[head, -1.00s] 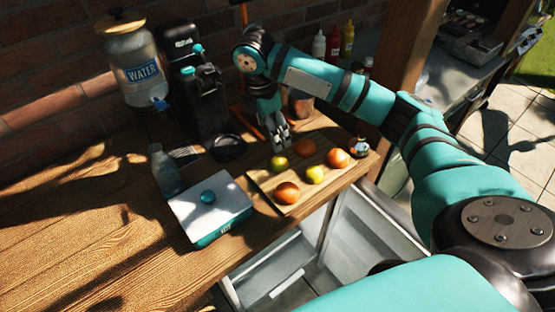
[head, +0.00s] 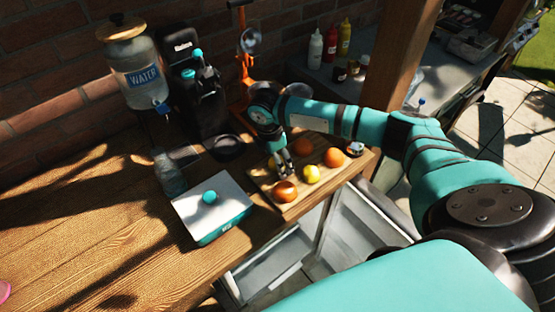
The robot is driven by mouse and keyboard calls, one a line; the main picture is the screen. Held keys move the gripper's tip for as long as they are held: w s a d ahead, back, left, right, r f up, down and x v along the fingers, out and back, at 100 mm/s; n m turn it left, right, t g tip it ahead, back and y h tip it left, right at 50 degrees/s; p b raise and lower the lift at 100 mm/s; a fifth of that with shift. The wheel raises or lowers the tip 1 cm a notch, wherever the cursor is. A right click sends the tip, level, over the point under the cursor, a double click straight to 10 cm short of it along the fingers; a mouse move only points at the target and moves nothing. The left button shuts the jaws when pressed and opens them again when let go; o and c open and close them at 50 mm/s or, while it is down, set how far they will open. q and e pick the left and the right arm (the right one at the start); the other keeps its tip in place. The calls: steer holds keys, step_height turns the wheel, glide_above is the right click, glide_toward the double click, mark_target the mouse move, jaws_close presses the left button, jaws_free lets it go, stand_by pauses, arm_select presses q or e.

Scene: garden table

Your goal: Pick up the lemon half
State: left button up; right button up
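A wooden board (head: 262,187) on the table holds several round fruits. A bright yellow fruit (head: 311,174) lies near its front edge; I cannot tell if it is a half or whole. Another yellowish fruit (head: 271,163) is mostly hidden behind my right gripper. Orange fruits lie at the front (head: 285,191), at the back (head: 303,146) and at the right (head: 334,157). My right gripper (head: 286,172) points down low over the board, by the partly hidden fruit and left of the bright yellow one. Its fingers are too small to tell whether they hold anything. My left gripper is out of view.
A white and teal box (head: 212,212) stands left of the board, with a glass bottle (head: 167,172) behind it. A dark round dish (head: 224,147), a black machine (head: 197,95) and an orange press (head: 245,75) stand farther back. The table's left part is mostly clear.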

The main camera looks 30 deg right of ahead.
steer(key=c, duration=1.2)
steer(key=shift+c, duration=0.2)
